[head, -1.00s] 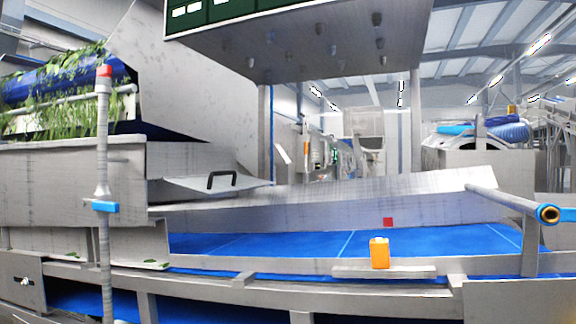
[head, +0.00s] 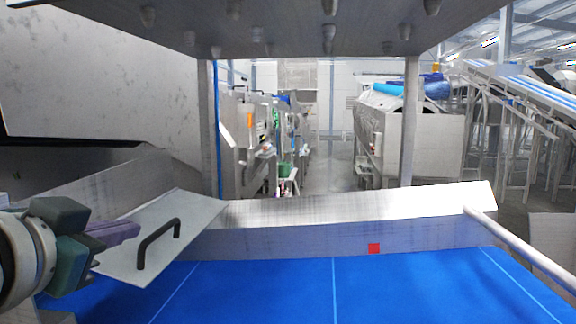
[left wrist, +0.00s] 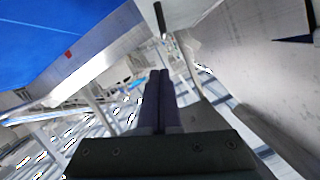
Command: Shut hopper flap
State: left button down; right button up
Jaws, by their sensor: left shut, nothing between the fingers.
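The hopper flap (head: 192,210) is a pale grey metal plate with a black bar handle (head: 160,231), at left centre in the head view. It slopes down toward the near left, over the blue belt. In the left wrist view the flap (left wrist: 188,12) and its handle (left wrist: 160,20) are at the top. My left gripper (head: 137,229) has its purple fingers shut and empty. They overlap the flap's left edge in the head view, left of the handle; I cannot tell whether they touch it. The fingertips also show in the left wrist view (left wrist: 159,73). My right gripper is out of view.
A grey housing with nozzles (head: 290,35) hangs overhead. A large hopper panel (head: 90,80) stands at the left, and a rail (head: 520,250) at the right.

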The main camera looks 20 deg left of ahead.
pick_arm(q)
notch_tip(320, 180, up, 2)
jog(key=p, duration=0.4)
send_over(162, 261)
jog(key=shift+t, duration=0.3)
jog(key=f, duration=0.4)
jog(key=shift+d+f, duration=0.1)
jog(key=shift+d, duration=0.15)
jog(key=shift+a+f, duration=0.25)
jog(key=shift+f, duration=0.45)
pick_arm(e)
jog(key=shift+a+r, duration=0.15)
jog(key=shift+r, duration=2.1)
